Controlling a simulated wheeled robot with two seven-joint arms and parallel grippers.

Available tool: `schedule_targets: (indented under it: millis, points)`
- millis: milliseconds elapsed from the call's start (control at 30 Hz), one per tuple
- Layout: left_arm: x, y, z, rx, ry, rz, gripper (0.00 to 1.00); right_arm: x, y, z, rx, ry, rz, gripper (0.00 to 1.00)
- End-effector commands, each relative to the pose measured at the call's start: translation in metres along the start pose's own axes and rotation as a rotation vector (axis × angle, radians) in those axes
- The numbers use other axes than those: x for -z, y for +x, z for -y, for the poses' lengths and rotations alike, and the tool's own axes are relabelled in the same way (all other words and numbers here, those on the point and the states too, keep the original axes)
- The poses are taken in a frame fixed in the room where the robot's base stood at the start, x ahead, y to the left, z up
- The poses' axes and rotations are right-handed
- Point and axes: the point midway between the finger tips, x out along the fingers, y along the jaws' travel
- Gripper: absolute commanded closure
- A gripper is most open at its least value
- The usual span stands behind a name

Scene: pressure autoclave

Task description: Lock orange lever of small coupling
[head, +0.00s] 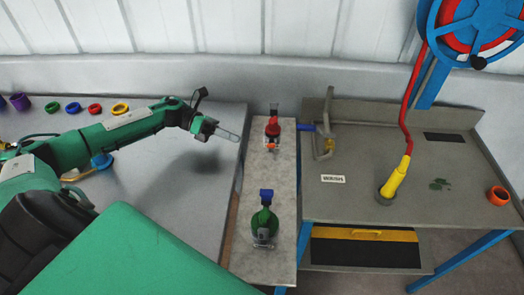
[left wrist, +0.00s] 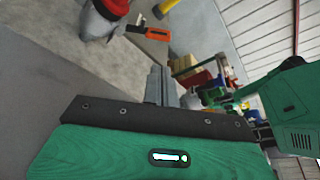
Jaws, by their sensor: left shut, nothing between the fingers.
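The small coupling is probably the red-and-grey fitting (head: 272,129) standing on the narrow bench in the head view. Its orange lever (head: 270,147) shows small on its near side. In the left wrist view the fitting's grey body (left wrist: 98,24) is at the top left, and the orange lever (left wrist: 155,34) sticks out to the right. My left gripper (head: 236,138) is shut and empty, left of the fitting and apart from it. Its closed fingers (left wrist: 160,86) point toward the lever in the wrist view, without touching it. The exact lever angle is hard to tell. My right gripper is not in view.
A green bottle-like fitting with a blue top (head: 265,222) stands nearer on the narrow bench (head: 282,185). A sink bench (head: 350,215) with a metal tap (head: 326,125) and yellow nozzle (head: 396,178) is to the right. Coloured rings (head: 95,108) lie at the left.

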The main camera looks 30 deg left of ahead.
Motion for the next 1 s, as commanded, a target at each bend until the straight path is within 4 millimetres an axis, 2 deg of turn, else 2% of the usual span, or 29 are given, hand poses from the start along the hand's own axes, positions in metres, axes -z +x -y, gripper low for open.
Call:
schedule_targets:
  millis: [267,367,700,833,1000]
  points:
    - [-0.001,0.006,0.001,0.002,0.0,0.0,1.0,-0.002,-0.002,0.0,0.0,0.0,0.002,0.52]
    - [-0.002,0.019,0.002,0.003,0.0,0.001,1.0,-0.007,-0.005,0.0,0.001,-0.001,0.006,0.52]
    - [-0.003,0.079,0.003,0.003,0.0,0.001,1.0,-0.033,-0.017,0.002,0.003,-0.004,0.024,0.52]
    - [-0.002,0.093,0.002,0.002,0.0,0.001,1.0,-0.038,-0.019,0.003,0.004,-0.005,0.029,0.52]
    - [0.0,0.1,0.0,0.0,0.0,0.0,1.0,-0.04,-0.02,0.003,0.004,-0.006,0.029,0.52]
